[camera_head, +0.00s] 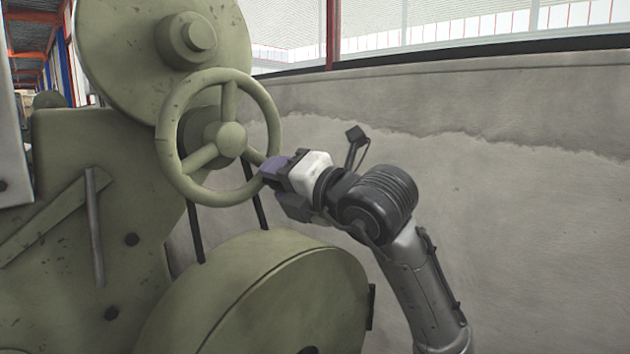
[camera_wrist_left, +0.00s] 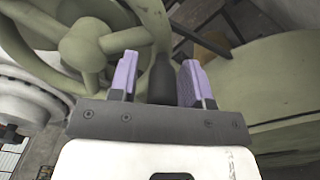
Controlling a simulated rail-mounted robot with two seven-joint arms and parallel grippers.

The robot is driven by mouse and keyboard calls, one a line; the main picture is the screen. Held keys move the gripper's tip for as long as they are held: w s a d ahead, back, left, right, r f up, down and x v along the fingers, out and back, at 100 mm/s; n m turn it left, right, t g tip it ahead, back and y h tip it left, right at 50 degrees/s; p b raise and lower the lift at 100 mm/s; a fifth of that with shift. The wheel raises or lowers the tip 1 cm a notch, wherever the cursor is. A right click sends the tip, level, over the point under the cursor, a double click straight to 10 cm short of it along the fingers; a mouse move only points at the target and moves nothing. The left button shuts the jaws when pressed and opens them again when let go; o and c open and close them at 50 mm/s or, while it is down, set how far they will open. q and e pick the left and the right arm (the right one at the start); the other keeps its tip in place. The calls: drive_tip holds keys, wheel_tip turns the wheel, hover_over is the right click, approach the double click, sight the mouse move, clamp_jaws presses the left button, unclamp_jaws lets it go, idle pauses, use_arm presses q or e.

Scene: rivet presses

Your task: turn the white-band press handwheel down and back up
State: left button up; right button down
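The handwheel (camera_head: 229,139) is a green spoked wheel on the front of a worn green press (camera_head: 110,130). It also shows in the left wrist view (camera_wrist_left: 80,45), with hub and spokes at the upper left. My left gripper (camera_head: 272,168) is at the wheel's lower right rim. In the left wrist view its two purple fingers (camera_wrist_left: 158,78) stand apart, with the rim passing between them and a gap visible on each side. No white band is clearly visible on the press in the head view. My right gripper is not in view.
A large rounded green housing (camera_head: 270,300) bulges below the wheel, close under my left arm. A grey wall (camera_head: 480,170) runs behind to the right. A lever bar (camera_head: 95,225) sits on the press's left side. A white rounded part (camera_wrist_left: 25,100) shows left in the wrist view.

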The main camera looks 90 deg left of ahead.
use_arm(q)
drive_tip(key=shift+o, duration=0.5)
drive_tip(key=shift+f, duration=0.1)
drive_tip(key=shift+w, duration=0.15)
drive_tip(key=shift+w+d, duration=0.2)
drive_tip(key=p+v, duration=0.3)
drive_tip(key=v, duration=1)
